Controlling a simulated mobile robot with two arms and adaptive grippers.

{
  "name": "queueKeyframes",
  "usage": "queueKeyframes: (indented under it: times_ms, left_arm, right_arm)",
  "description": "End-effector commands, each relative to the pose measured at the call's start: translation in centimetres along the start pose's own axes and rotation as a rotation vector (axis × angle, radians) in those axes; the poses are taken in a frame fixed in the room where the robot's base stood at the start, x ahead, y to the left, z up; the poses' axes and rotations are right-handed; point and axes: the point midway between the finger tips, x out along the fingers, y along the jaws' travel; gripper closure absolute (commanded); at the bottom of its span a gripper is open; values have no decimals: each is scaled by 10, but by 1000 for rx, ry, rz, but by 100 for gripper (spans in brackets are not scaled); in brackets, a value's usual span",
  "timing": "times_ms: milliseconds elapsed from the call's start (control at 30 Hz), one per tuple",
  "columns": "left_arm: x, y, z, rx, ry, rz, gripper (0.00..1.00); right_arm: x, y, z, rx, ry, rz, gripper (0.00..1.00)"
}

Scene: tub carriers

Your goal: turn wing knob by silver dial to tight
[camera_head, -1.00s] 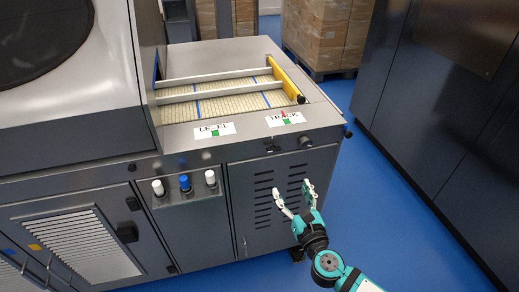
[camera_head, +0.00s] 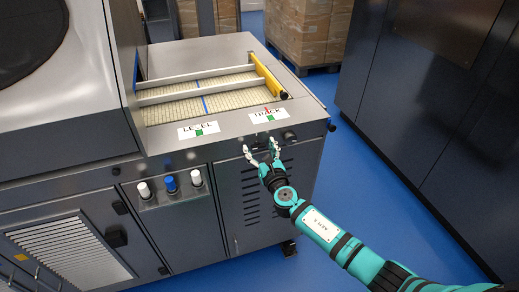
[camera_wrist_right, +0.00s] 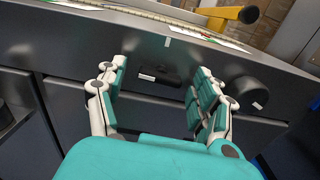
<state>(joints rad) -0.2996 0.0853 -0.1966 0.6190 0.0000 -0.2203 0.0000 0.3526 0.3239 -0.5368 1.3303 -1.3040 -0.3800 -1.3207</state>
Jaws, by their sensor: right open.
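A dark knob (camera_wrist_right: 178,74), which looks like a wing knob, sits on the machine's front face between my right fingers in the wrist view. Its exact angle is too dark to tell. A round dark-grey dial (camera_wrist_right: 250,93) is just right of it; it also shows in the head view (camera_head: 289,136). I cannot tell whether this is the silver dial. My right gripper (camera_head: 262,151) is open in front of the knob, which it largely hides in the head view. In the wrist view the fingers (camera_wrist_right: 160,88) are on both sides of the knob, apparently not touching it. My left gripper is out of view.
A TRACK label (camera_head: 269,115) and a LEVEL label (camera_head: 198,129) lie on the machine's top edge. White and blue knobs (camera_head: 170,184) stand lower left. The blue floor (camera_head: 345,190) at right is clear.

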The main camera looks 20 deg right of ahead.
Motion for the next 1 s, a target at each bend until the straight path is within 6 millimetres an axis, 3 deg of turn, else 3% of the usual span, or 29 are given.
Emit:
queueKeyframes:
  times_ms: [300, 733, 1000]
  left_arm:
    - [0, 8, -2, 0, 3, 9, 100]
    - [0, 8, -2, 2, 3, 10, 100]
    - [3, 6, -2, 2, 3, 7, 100]
  right_arm:
    - [3, 0, 0, 0, 1, 1, 31]
    - [3, 0, 0, -1, 1, 0, 86]
    - [3, 0, -1, 26, 1, 1, 87]
